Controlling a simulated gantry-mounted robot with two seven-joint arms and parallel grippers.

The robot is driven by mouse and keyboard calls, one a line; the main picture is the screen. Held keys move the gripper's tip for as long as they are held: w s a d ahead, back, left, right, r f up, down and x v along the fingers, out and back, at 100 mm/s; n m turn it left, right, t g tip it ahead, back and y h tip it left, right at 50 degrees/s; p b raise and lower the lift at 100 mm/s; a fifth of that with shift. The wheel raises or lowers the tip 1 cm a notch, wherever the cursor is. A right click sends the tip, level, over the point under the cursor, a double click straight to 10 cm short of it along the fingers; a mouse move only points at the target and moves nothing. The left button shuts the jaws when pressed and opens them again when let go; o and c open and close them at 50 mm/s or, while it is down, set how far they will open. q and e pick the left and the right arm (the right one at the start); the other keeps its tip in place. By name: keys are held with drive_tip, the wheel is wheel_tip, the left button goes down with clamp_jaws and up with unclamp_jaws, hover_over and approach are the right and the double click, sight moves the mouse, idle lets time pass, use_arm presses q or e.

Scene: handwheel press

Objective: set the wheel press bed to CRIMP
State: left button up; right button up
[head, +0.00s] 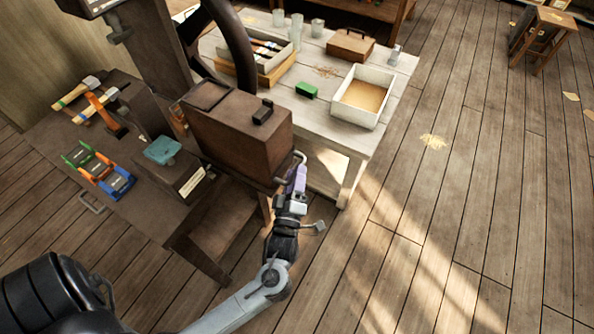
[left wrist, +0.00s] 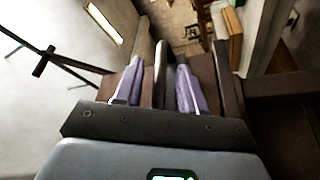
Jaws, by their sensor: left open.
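The wheel press shows at the upper left in the head view, with a brown column (head: 150,45) and part of a dark handwheel (head: 238,45). A brown box-shaped body (head: 240,135) stands beside the column, with a thin grey bar handle (head: 301,158) at its right side. My left gripper (head: 297,178) has purple fingers and is open at that handle. In the left wrist view the bar (left wrist: 160,72) lies between the two spread fingers (left wrist: 158,88); contact cannot be told. A small label plate (head: 192,183) is too small to read. My right gripper is not in view.
A teal block (head: 163,150), coloured clamp-like pieces (head: 100,170) and hammers (head: 97,100) lie on the brown bench at left. A pale table (head: 318,106) behind holds a white tray (head: 362,95), a green block (head: 306,90) and a brown case (head: 351,45).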

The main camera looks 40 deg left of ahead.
use_arm(q)
drive_tip(key=shift+w+a+r, duration=0.15)
drive_tip(key=shift+w+a, duration=0.35)
drive_tip(key=shift+w, duration=0.25)
clamp_jaws()
